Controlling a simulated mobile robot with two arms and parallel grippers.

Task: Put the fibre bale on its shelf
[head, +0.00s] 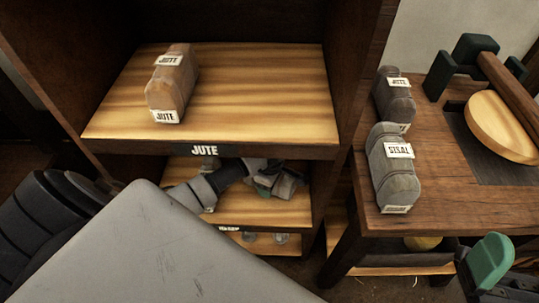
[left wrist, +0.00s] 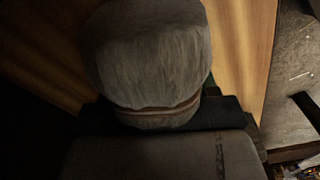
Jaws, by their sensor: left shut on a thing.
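My left gripper (head: 266,180) reaches into the compartment under the top shelf, partly hidden by my own arm. It is shut on a grey fibre bale (head: 289,186). In the left wrist view the bale (left wrist: 150,60) is large and rounded, with a brown band near the jaws, and wood shows behind it. Its label cannot be read. The middle shelf (head: 312,190) is wooden; its front label (head: 229,229) is mostly hidden. What seems to be my right gripper (head: 488,262), with a green part, is at the lower right; its jaws are not clear.
A brown bale labelled JUTE (head: 172,82) stands on the top shelf (head: 250,95), labelled JUTE. On the table (head: 450,190) at the right are a grey bale labelled JUTE (head: 394,92) and one labelled SISAL (head: 393,170).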

